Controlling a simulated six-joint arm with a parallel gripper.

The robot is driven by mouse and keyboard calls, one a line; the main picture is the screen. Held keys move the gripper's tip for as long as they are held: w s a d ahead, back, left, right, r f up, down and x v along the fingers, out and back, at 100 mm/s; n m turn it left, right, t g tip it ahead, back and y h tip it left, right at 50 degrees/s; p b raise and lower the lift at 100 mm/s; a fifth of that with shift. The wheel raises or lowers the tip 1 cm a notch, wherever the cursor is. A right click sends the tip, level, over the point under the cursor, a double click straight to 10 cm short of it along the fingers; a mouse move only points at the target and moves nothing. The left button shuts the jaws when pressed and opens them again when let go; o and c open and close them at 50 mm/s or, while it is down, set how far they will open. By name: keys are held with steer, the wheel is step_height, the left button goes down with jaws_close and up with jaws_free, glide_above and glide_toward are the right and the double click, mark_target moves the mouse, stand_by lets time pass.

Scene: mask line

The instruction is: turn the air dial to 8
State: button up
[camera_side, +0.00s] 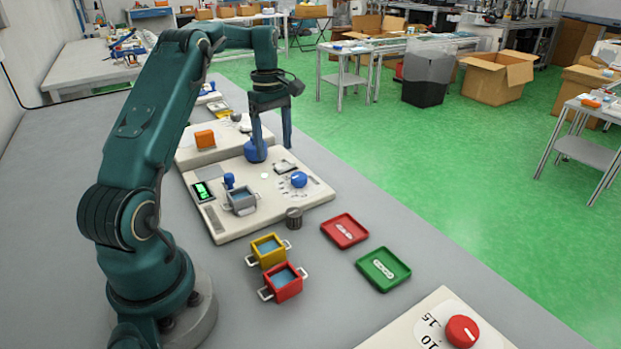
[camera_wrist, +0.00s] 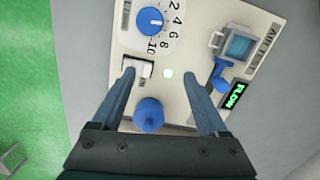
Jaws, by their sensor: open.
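The blue air dial (camera_wrist: 150,20) shows at the top of the wrist view, beside a scale numbered 2 to 10. Its small white mark points to the right, roughly toward 4. In the side view the dial (camera_side: 299,180) sits on the right part of the cream panel (camera_side: 232,225). My gripper (camera_wrist: 160,74) is open and empty above the panel, apart from the dial. In the side view my gripper (camera_side: 274,148) points down, left of and behind the dial. A round blue knob (camera_wrist: 149,115) shows between the fingers in the wrist view.
A white rocker switch (camera_wrist: 140,68) lies near one fingertip. Yellow (camera_side: 268,250) and red (camera_side: 283,284) boxes and red (camera_side: 345,231) and green (camera_side: 383,269) trays stand nearer.

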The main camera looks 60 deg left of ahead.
steer(key=m, duration=0.2)
glide_above(299, 176)
steer(key=shift+a+f+y, duration=0.15)
steer(key=shift+y, duration=0.15)
steer(key=shift+f, duration=2.5)
jaws_close()
